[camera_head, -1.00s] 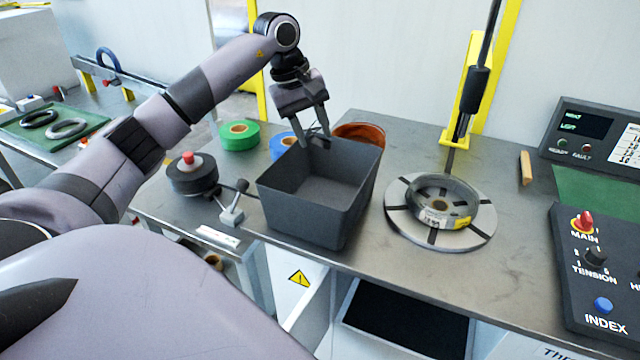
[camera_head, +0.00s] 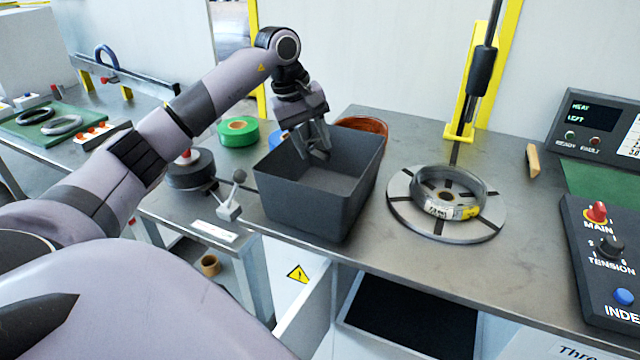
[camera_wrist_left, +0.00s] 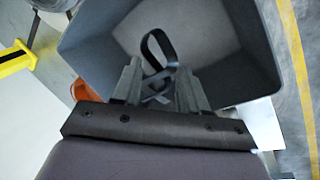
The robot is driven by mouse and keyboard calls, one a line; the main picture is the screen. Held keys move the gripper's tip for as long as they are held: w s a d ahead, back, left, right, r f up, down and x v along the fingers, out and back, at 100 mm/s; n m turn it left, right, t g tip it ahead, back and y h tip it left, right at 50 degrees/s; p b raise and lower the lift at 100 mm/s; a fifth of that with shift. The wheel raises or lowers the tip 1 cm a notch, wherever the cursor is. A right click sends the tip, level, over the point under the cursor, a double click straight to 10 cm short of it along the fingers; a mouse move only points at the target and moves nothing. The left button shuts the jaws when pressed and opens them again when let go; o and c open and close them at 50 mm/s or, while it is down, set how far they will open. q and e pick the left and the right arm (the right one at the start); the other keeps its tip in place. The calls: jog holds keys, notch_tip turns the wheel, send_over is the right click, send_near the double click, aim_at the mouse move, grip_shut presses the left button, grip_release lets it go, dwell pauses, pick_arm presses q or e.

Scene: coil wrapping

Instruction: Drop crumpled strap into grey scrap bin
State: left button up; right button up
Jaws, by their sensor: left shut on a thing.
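The grey scrap bin (camera_head: 310,208) stands open on the metal bench in the head view. Its wall also shows in the left wrist view (camera_wrist_left: 262,50). My left gripper (camera_head: 318,155) points down inside the bin's rim, near the far wall. It is shut on the crumpled strap. In the left wrist view, the strap is a black looped band (camera_wrist_left: 152,46) sticking out past the fingertips (camera_wrist_left: 158,68), with the bin's floor behind it. The strap is hard to make out in the head view. My right gripper is not in view.
Right of the bin, a dark coil (camera_head: 448,194) lies on a round turntable (camera_head: 446,232). A green roll (camera_head: 238,131) and an orange-brown bowl (camera_head: 372,127) are behind the bin. A control panel (camera_head: 600,260) is at the right.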

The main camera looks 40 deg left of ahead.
pick_arm(q)
jog(key=o, duration=1.1)
jog(key=shift+v, duration=3.6)
